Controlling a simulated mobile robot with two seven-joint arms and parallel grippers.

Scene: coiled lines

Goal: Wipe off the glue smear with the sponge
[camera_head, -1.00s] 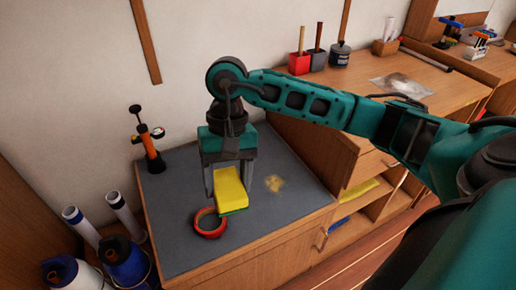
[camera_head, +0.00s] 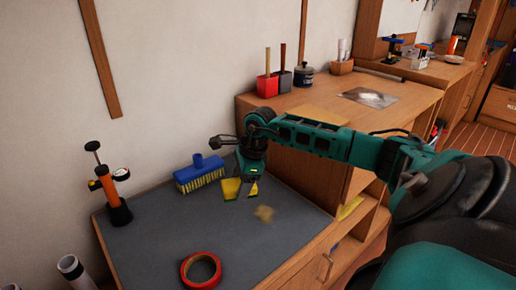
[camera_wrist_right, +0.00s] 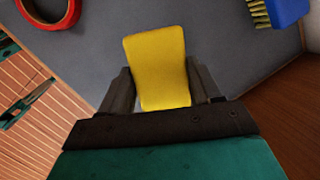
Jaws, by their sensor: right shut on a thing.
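The yellow sponge (camera_head: 231,188) with a green underside is between the fingers of my right gripper (camera_head: 243,190), which is shut on it. In the right wrist view the sponge (camera_wrist_right: 157,68) sits between both fingers (camera_wrist_right: 160,92). The glue smear (camera_head: 264,213) is a tan patch on the grey bench top (camera_head: 160,236). In the head view it shows just in front and right of the sponge. I cannot tell whether the sponge touches the bench top. The smear does not show in the right wrist view. My left gripper is not in view.
A blue brush (camera_head: 200,176) stands close behind and left of the sponge. A red tape ring (camera_head: 184,271) lies near the front edge. An orange and black pump (camera_head: 112,193) stands at the left. A wooden cabinet (camera_head: 300,170) rises behind right. The bench middle is clear.

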